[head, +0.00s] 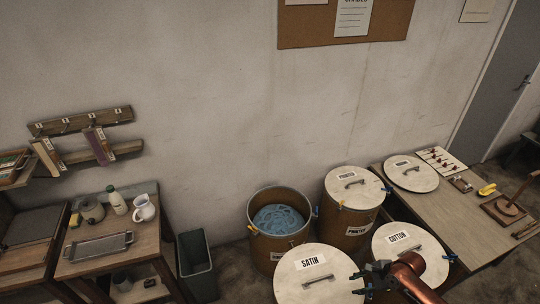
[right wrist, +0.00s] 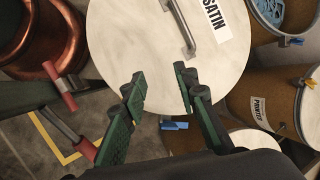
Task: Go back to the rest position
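My right gripper (head: 366,280) comes in at the bottom right of the head view, over the gap between the SATIN drum's lid and the COTTON drum's lid. In the right wrist view its two green fingers (right wrist: 160,88) are spread apart with nothing between them. They overlap the pale round SATIN lid (right wrist: 150,45), whose handle (right wrist: 181,28) lies beyond the fingertips. The same SATIN lid (head: 318,276) shows in the head view. My left gripper is not in view.
An open drum (head: 283,253) holds blue ribbon (head: 279,219). A lidded drum (head: 350,232) and the COTTON lid (head: 408,254) stand close by. A loose lid (head: 411,174) lies on the right table (head: 440,217). A bin (head: 198,265) stands left.

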